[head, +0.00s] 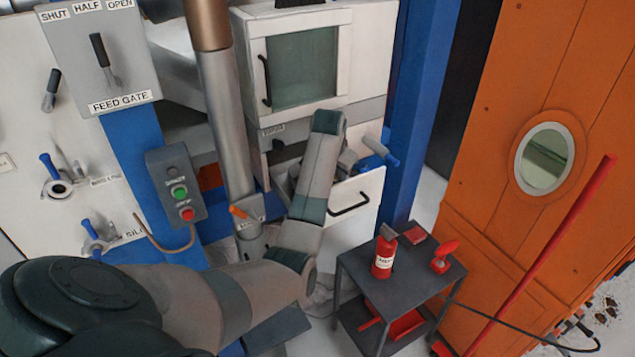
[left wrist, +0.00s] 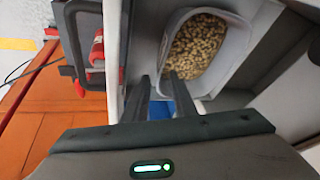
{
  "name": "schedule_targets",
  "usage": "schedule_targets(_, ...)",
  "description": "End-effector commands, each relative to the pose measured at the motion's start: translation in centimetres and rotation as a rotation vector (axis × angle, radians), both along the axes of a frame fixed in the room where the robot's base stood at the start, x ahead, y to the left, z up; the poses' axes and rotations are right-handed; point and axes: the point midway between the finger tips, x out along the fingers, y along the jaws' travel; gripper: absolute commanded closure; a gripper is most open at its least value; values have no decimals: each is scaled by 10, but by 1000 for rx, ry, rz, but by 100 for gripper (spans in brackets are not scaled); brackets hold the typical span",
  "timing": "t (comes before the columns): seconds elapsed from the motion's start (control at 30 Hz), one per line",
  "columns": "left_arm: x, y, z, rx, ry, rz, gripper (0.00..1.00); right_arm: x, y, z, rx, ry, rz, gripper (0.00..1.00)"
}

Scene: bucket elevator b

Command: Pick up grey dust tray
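The grey dust tray (left wrist: 238,58) shows in the left wrist view inside the pulled-out white drawer (head: 362,190). It holds tan grain-like bits. In the head view my arm hides it. My left gripper (left wrist: 158,82) has two dark fingers standing apart, with a clear gap between them. The fingertips are at the tray's near left side, and one finger overlaps its edge in the picture. I cannot tell whether they touch it. In the head view my left arm reaches to the drawer, and its gripper (head: 348,162) is small and partly hidden. My right gripper is not in view.
A dark trolley (head: 403,286) with a red extinguisher (head: 383,256) stands right of the drawer. A blue post (head: 413,110) and an orange door (head: 500,190) stand beyond. A grey pipe (head: 226,130) rises left of my arm. The drawer has a black handle (head: 349,207).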

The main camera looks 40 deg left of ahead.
Motion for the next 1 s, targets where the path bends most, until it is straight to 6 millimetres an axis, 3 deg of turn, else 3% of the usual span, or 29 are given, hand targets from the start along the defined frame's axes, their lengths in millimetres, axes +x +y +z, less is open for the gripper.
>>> schedule_targets(0.4, 19, 4, -21, -3, 3, -1, 76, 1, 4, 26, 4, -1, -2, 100)
schedule_targets(0.63, 27, 7, -41, -1, 2, 0, 76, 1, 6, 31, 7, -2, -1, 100)
schedule_targets(1.0, 28, 8, -43, 0, 0, 0, 76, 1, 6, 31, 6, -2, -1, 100)
